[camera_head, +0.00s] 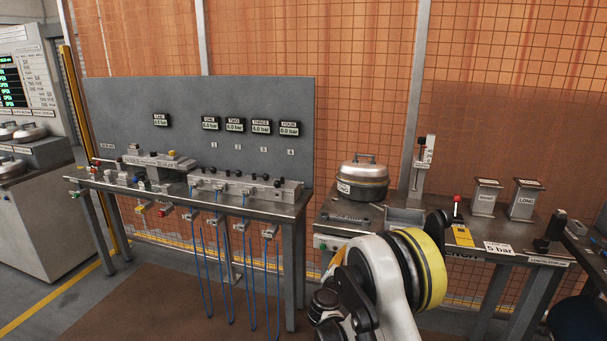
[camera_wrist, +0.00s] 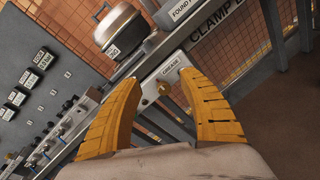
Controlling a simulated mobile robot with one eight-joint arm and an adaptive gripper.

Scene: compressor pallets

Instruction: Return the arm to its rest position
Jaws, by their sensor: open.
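My gripper (camera_wrist: 166,105) shows in the wrist view as two orange ribbed fingers, spread apart with nothing between them. Behind the gap is the front of the clamp bench, with a white label plate and a small brass-coloured knob (camera_wrist: 163,88). The view is tilted. In the head view my white arm with a yellow band (camera_head: 425,268) rises at the lower middle, in front of the right bench. My gripper's fingers cannot be made out in the head view.
A silver lidded pot (camera_head: 362,184) sits on the right bench (camera_head: 345,226). A lever with a red knob (camera_head: 457,199) and two grey containers (camera_head: 486,197) stand further right. A gauge panel bench (camera_head: 260,200) with hanging blue hoses is at left. The floor at lower left is clear.

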